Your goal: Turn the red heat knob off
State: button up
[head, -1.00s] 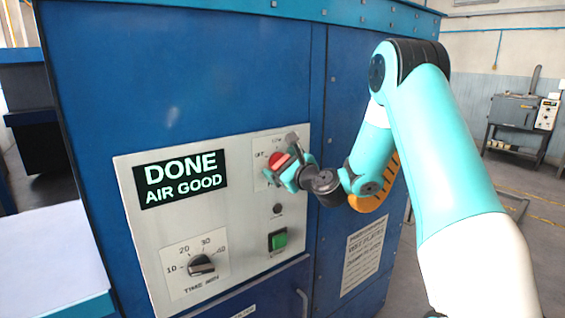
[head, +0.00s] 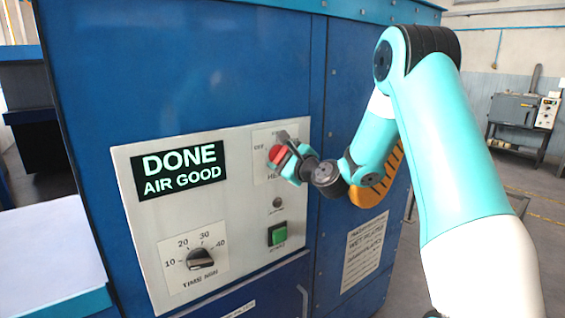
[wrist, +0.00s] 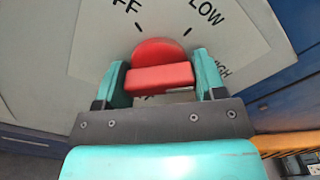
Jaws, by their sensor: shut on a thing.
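The red heat knob (head: 276,153) is on the upper right of the grey control panel (head: 243,230). In the wrist view, the knob (wrist: 160,76) has a round base and a raised grip bar. My gripper (wrist: 161,80) is shut on the bar, with one teal finger at each end of it. In the head view, my gripper (head: 285,155) covers part of the knob and its label. OFF, partly cut off, and LOW show above the knob in the wrist view, with HIGH partly hidden at right. Where the knob points cannot be told.
The display (head: 180,171) reads DONE, AIR GOOD. A black time dial (head: 200,260) sits low on the panel, and a green button (head: 277,235) is below the heat knob. A pale ledge (head: 45,250) juts out at left.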

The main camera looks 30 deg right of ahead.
jog(key=n+b, duration=0.3)
jog(key=n, duration=0.1)
jog(key=shift+f+n+b, duration=0.1)
jog(key=shift+n+b, duration=0.2)
jog(key=shift+n, duration=0.1)
jog(key=n+b, duration=1)
jog(key=b, duration=0.2)
jog(key=shift+f+n, duration=0.1)
jog(key=shift+n, duration=0.3)
jog(key=n+b, duration=0.3)
jog(key=b, duration=0.1)
jog(key=shift+n+b, duration=0.35)
jog(key=shift+n, duration=0.05)
jog(key=shift+a+r+n+b, duration=0.1)
jog(key=shift+r+n+b, duration=0.15)
jog(key=shift+n+b, duration=0.45)
jog(key=o, duration=0.9)
jog(key=shift+r, duration=0.1)
